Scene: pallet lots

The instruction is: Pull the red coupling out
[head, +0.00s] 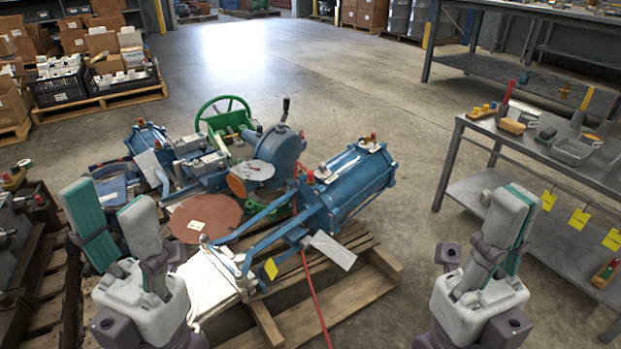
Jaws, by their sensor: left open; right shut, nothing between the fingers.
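Blue valve actuators and a green handwheel valve sit on a wooden pallet in front of me. Several small red fittings show on them: one red fitting (310,177) on the near end of the large blue actuator (352,188), another red fitting (373,137) near its top. A red line (315,300) runs down to the floor. I cannot tell which red part is the coupling. My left gripper (107,208) is open and empty, left of the pallet load. My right gripper (514,206) is shut and empty, right of the pallet, in front of the bench. Neither touches the load.
The wooden pallet (372,268) carries a brown-red disc (205,217) and the green handwheel (222,108). A metal bench (483,128) with tools and yellow tags stands at right. Another pallet with dark parts (30,240) is at left.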

